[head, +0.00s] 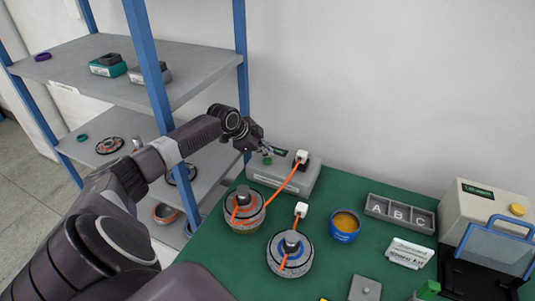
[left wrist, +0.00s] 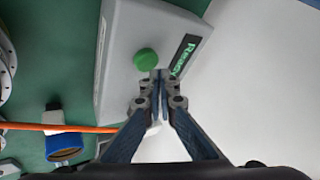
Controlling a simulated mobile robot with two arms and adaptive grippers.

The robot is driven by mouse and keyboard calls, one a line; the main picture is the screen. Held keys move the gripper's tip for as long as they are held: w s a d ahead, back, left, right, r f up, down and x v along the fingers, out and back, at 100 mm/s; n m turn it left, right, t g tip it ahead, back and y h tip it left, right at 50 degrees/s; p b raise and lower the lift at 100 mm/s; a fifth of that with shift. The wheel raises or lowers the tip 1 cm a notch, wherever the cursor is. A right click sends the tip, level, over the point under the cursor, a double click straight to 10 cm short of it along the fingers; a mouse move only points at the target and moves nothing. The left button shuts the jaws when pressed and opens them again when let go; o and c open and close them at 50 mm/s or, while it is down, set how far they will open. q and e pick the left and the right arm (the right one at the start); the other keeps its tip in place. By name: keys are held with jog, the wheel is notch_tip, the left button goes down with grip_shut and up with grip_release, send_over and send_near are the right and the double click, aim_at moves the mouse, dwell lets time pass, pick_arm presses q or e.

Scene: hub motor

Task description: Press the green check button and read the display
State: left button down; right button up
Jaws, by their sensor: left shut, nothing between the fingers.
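The grey tester box (head: 290,178) stands at the back left of the green table. Its green check button (left wrist: 146,61) and dark display (left wrist: 184,54) show in the left wrist view. The display reads "Ready" in green letters, partly covered by my fingers. In the head view the button (head: 267,161) is just below my left gripper (head: 268,152). My left gripper is shut and empty; its fingertips (left wrist: 160,76) appear right beside the button. I cannot tell whether they touch the box. My right gripper is not in view.
A white plug (head: 301,156) on the tester joins an orange cable to a hub motor (head: 244,212). A second motor (head: 290,256) has a loose white plug (head: 301,209). A blue bowl (head: 345,225), an A-B-C tray (head: 400,213) and a machine (head: 490,218) stand right. Shelves (head: 190,80) stand left.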

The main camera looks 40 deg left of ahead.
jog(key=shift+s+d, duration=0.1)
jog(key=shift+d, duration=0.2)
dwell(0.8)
pick_arm(q)
jog(key=shift+f, duration=0.4)
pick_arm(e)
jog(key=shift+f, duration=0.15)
pick_arm(q)
jog(key=shift+f+b, duration=0.5)
jog(key=shift+f, duration=0.05)
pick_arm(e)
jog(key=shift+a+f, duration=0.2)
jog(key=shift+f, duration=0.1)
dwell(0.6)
pick_arm(q)
jog(key=shift+r+p, duration=0.85)
jog(key=shift+r, duration=0.1)
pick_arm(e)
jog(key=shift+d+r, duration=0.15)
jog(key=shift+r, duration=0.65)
pick_arm(q)
jog(key=shift+r, duration=0.1)
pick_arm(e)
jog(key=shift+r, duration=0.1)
